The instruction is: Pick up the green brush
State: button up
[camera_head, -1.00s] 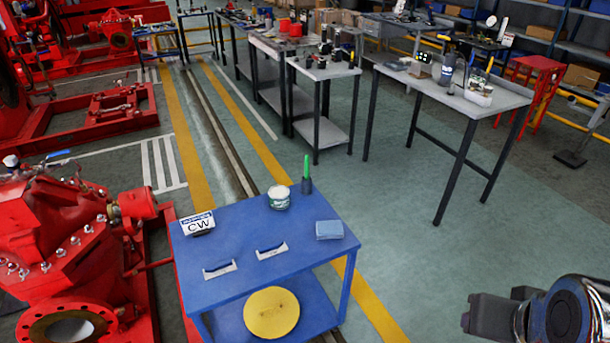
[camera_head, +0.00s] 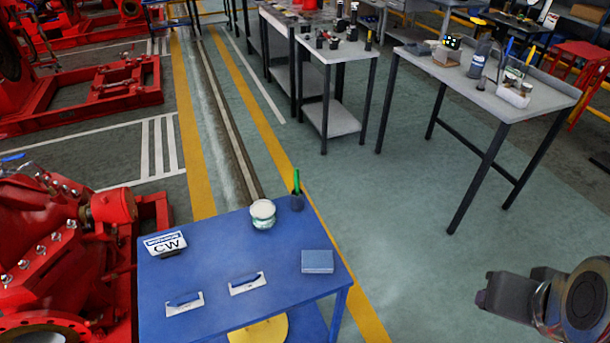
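The green brush (camera_head: 297,181) stands upright at the back right corner of the blue table (camera_head: 215,290). Its green part points up, and its lower end is in or on a dark holder (camera_head: 297,202); I cannot tell which. My gripper (camera_head: 486,292) is at the lower right, out over the floor and well apart from the brush and the table. Its fingers are not clear enough to tell open from shut. Nothing shows held in it.
On the blue table are a white-lidded jar (camera_head: 263,213) beside the brush, a CW sign (camera_head: 165,243), two white-and-blue handled items (camera_head: 247,283) and a blue box (camera_head: 317,261). Red pump machinery (camera_head: 60,255) stands left. Grey workbenches (camera_head: 500,98) stand behind. Floor right of the table is clear.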

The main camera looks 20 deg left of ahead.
aim_at(296, 173)
jog(key=i, duration=3.15)
jog(key=u, duration=2.35)
